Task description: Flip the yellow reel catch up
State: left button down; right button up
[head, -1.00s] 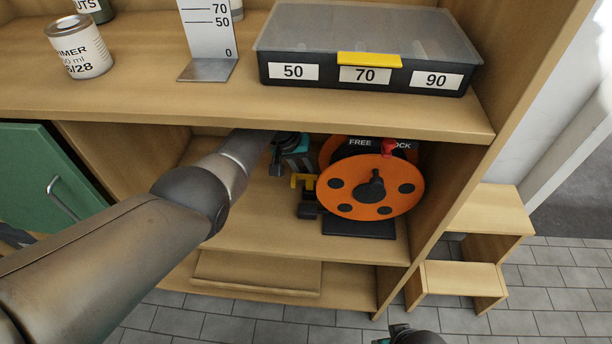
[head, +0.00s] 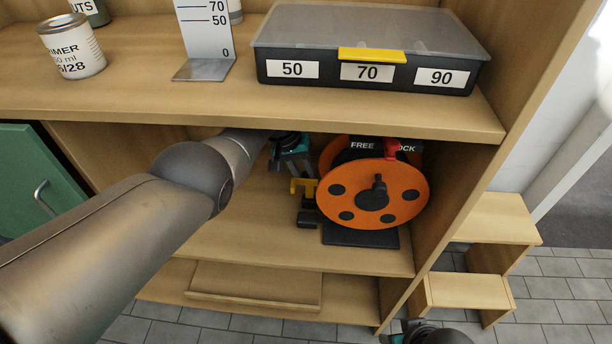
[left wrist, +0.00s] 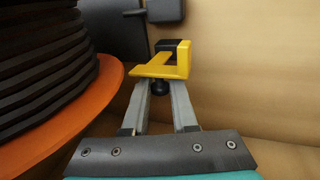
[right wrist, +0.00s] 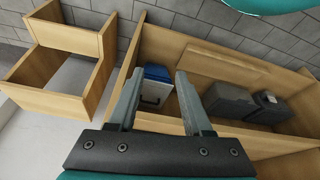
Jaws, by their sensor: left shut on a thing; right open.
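The yellow reel catch (head: 303,188) is on the left side of the orange cable reel (head: 408,178), inside the lower shelf. My left gripper (head: 301,172) reaches in from above and is at the catch. In the left wrist view the catch (left wrist: 172,62) shows as a yellow bracket with a black ball below it. The left fingertips (left wrist: 159,90) are shut on the catch around that ball. My right gripper (right wrist: 158,92) is open and empty, low in front of the bench.
The shelf board (head: 280,112) runs close above my left wrist. A red lever (head: 392,150) tops the reel between FREE and a partly hidden LOCK label. A wooden step stool (head: 470,291) stands at right. A case (head: 441,77) and primer tin (head: 72,48) sit above.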

pick_arm(q)
jog(key=c, duration=0.7)
grip_release()
jog(key=shift+r, duration=0.2)
